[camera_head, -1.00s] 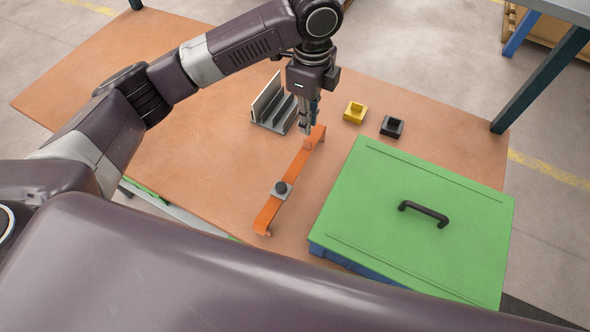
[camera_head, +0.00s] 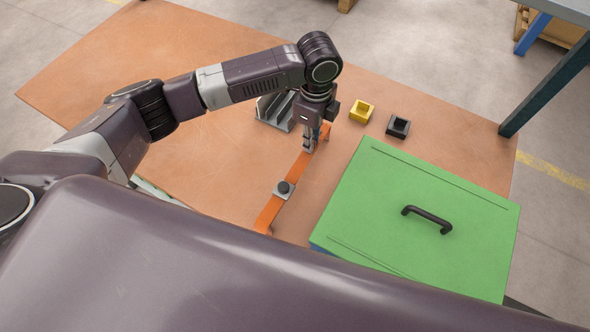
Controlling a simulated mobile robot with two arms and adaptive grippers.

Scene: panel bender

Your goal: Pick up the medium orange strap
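The orange strap (camera_head: 270,212) is a long, narrow bar on the brown table, slanting from the lower left to the upper right. A small grey plate with a black knob (camera_head: 284,189) sits across its middle. Only one orange strap is in view. My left gripper (camera_head: 310,146) points down at the strap's far end, its fingers overlapping the strap in the picture. I cannot tell whether the fingers are closed on it or touch it. My own body hides the strap's near tip. My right gripper is not in view.
A green-lidded box (camera_head: 400,240) with a black handle (camera_head: 428,218) stands right of the strap. A grey slotted holder (camera_head: 275,112) is behind the gripper. A yellow block (camera_head: 361,111) and a black block (camera_head: 398,126) sit at the back. The table's left side is clear.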

